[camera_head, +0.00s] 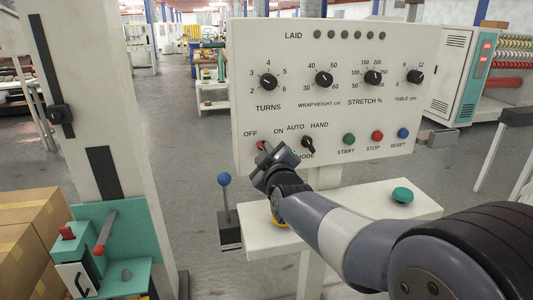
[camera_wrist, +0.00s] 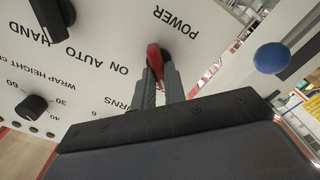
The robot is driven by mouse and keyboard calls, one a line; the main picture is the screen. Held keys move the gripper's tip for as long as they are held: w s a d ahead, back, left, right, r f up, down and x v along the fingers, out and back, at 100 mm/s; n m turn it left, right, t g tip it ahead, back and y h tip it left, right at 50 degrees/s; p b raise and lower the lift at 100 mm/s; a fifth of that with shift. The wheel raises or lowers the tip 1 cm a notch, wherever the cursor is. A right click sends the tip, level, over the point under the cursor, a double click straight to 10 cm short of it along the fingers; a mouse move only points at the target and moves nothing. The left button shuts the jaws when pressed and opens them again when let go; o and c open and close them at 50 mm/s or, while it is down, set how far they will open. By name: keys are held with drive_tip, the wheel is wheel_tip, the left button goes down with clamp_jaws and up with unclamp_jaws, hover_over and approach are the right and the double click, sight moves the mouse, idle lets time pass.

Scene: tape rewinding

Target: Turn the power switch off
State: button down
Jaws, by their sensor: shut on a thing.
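The power switch is a small red handle (camera_head: 261,145) at the lower left of the white control panel, between the OFF and ON labels. It also shows in the wrist view as a red handle (camera_wrist: 154,58), with ON to its left and POWER above; the panel text is upside down there. My gripper (camera_head: 265,151) is at the switch, and in the wrist view its two dark fingers (camera_wrist: 160,84) are closed on the red handle. OFF is not seen in the wrist view. Which label the handle points to is hard to tell.
The black mode knob (camera_head: 308,145) is just right of my gripper, with green, red and blue buttons (camera_head: 377,136) further right. A blue-ball lever (camera_head: 224,180) stands left of the panel. A green button (camera_head: 402,195) sits on the white shelf (camera_head: 350,207) below.

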drive_tip(key=c, duration=1.5)
unclamp_jaws()
drive_tip(key=shift+o, duration=0.2)
drive_tip(key=shift+s, duration=0.1)
drive_tip(key=v, duration=1)
drive_tip(key=shift+s+b, duration=0.3)
drive_tip(key=shift+w+d, duration=0.1)
drive_tip(key=x, duration=1)
drive_tip(key=shift+w+p, duration=0.3)
drive_tip(key=shift+w, duration=0.05)
drive_tip(key=shift+s, duration=0.1)
drive_tip(key=m+p, duration=0.2)
drive_tip(key=m, duration=0.5)
drive_tip(key=shift+r+m, duration=0.1)
drive_tip(key=shift+m, duration=0.2)
